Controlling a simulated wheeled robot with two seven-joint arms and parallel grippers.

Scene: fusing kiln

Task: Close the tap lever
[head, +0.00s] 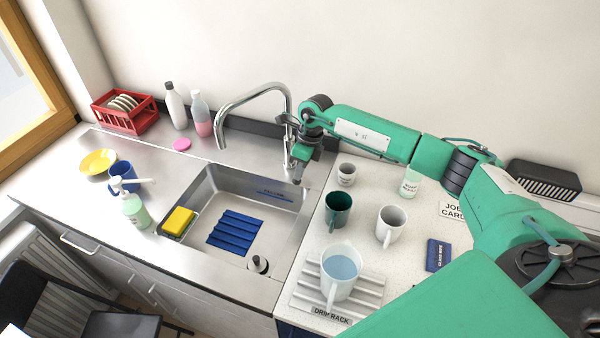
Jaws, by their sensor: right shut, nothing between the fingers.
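The chrome tap (257,90) stands behind the sink (204,190), its tall spout arching to the left over the basin. My right arm reaches in from the right, and my right gripper (297,178) points down beside the tap's upright body. Its fingers are shut with nothing between them. The gripper overlaps the tap's base in the picture, so the lever is hidden or too small to make out. I cannot tell whether the gripper touches the tap. My left gripper is not in view.
Right of the sink, several cups and a water jug (340,268) on a drip rack (375,292) crowd the counter under my arm. A soap dispenser (134,208), yellow sponge (179,221) and red dish rack (126,112) are on the left.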

